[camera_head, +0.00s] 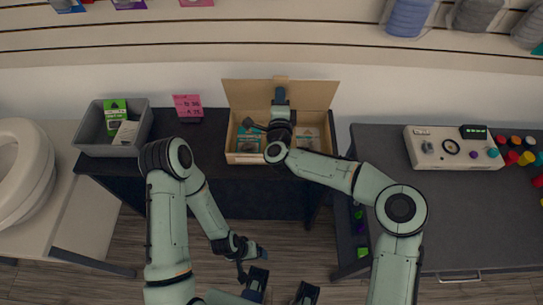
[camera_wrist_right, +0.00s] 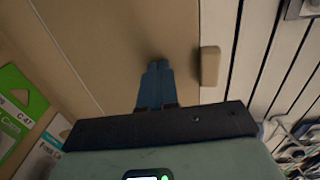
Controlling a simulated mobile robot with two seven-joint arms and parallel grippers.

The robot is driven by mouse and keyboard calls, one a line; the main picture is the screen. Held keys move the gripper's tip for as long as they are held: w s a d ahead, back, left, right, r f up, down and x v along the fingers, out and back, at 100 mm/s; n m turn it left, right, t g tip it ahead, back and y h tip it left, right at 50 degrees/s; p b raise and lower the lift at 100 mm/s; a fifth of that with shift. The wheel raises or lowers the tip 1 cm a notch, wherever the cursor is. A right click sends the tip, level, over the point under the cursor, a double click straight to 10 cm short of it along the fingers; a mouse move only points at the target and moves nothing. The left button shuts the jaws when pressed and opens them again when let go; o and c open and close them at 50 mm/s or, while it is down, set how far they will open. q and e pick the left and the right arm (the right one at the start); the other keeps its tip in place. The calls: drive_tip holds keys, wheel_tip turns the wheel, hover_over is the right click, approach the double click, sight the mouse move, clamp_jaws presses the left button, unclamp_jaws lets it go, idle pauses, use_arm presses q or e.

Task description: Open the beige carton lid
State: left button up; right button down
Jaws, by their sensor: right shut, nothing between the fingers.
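The beige carton (camera_head: 245,158) stands on the dark table with its lid (camera_head: 310,93) raised at the back, so the inside with several packets shows. My right gripper (camera_head: 280,95) is shut and empty, in front of the lid's inner face and near the tab (camera_head: 281,79) on its top edge. In the right wrist view the shut fingers (camera_wrist_right: 156,78) lie against or just off the lid panel (camera_wrist_right: 110,40), beside the tab (camera_wrist_right: 209,66); contact cannot be told. My left gripper (camera_head: 258,253) hangs low in front of the table, its opening unclear.
A control box (camera_head: 450,148) sits on the right table. The slatted wall is close behind the lid.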

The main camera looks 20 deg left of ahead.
drive_tip(key=shift+w, duration=0.3)
use_arm(q)
drive_tip(key=shift+r, duration=0.15)
use_arm(e)
drive_tip(key=shift+x, duration=1.95)
drive_tip(key=shift+s, duration=0.2)
use_arm(q)
drive_tip(key=s+f+g+b, duration=0.1)
drive_tip(key=s+f+b, duration=0.3)
drive_tip(key=f+b, duration=0.3)
drive_tip(key=shift+s+d+f, duration=0.35)
drive_tip(key=shift+d+f, duration=0.1)
drive_tip(key=shift+f, duration=0.1)
use_arm(e)
drive_tip(key=v, duration=1.3)
drive_tip(key=shift+s, duration=0.35)
drive_tip(key=shift+d+r, duration=0.1)
